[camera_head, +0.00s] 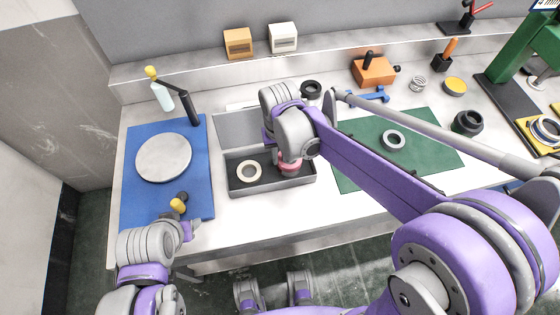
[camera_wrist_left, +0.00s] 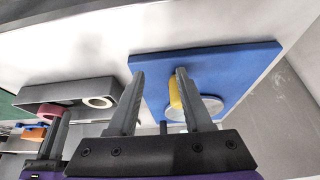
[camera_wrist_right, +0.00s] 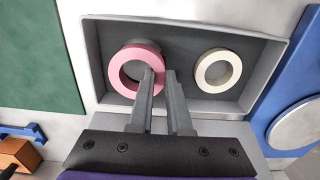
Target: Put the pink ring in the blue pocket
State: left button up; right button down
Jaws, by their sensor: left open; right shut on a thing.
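The pink ring (camera_head: 290,168) is at the right end of a grey tray (camera_head: 262,190). My right gripper (camera_wrist_right: 161,76) is shut on the ring's wall; the pink ring also shows in the right wrist view (camera_wrist_right: 117,72). Whether it touches the tray floor is unclear. A cream ring (camera_head: 240,172) lies at the tray's left end, apart from the pink one. My left gripper (camera_wrist_left: 157,78) is open and empty, low by the blue mat's front edge. A blue mat (camera_head: 137,200) bears a pale round plate (camera_head: 164,158); I cannot make out a blue pocket.
A lamp-like stand (camera_head: 190,108) is at the mat's back. Right of the tray, a green mat (camera_head: 350,173) holds a grey ring (camera_head: 393,140). An orange block (camera_head: 373,72) and other tools stand at the back.

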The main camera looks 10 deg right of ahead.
aim_at(280, 160)
pick_arm(q)
jog(key=shift+f, duration=0.15)
pick_arm(e)
jog(key=shift+f, duration=1.5)
pick_arm(q)
jog(key=shift+f, duration=0.2)
pick_arm(e)
jog(key=shift+f, duration=0.15)
jog(key=c, duration=0.9)
grip_release()
jog(key=shift+o, duration=0.2)
pick_arm(q)
jog(key=shift+r, duration=0.1)
